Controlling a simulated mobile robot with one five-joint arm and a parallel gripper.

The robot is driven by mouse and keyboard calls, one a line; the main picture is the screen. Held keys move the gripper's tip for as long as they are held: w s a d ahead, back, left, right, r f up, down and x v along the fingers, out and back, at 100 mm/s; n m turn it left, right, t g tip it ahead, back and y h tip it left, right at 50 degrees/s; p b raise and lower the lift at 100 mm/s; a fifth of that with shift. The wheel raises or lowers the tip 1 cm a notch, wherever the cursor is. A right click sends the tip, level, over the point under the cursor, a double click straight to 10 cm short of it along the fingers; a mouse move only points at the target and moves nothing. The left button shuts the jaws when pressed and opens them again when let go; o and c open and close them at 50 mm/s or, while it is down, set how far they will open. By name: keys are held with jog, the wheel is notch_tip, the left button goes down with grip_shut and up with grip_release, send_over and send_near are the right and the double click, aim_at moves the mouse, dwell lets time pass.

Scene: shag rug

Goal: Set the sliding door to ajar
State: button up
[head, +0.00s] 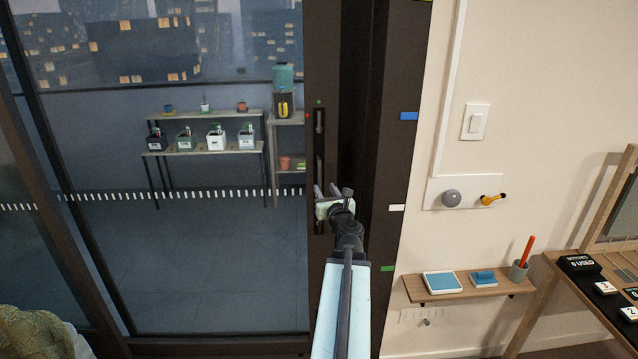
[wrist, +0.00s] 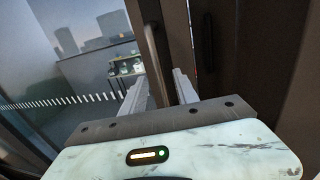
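The sliding door is a large glass panel with a dark stile (head: 322,65) along its right side. A dark upright handle (head: 319,160) is set in that stile. The stile stands close beside the dark jamb (head: 395,150); I cannot tell whether there is a gap between them. My gripper (head: 326,190) is in front of the stile at the lower part of the handle. In the wrist view its two fingers (wrist: 160,92) are apart, with dark frame behind them and nothing visible held. I cannot tell whether a finger touches the handle.
Blue, white and green marks (head: 396,208) line the jamb's right edge. A wall shelf (head: 455,292) and a wooden desk (head: 570,290) stand to the right. Behind the glass are shelves with potted plants (head: 205,150). A green cushioned thing (head: 35,335) is at lower left.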

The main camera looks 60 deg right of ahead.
aim_at(321, 182)
jog(key=x, duration=0.6)
jog(key=shift+w+d, duration=0.15)
jog(key=shift+w, duration=0.05)
grip_shut()
jog(key=shift+s, duration=0.1)
dwell(0.9)
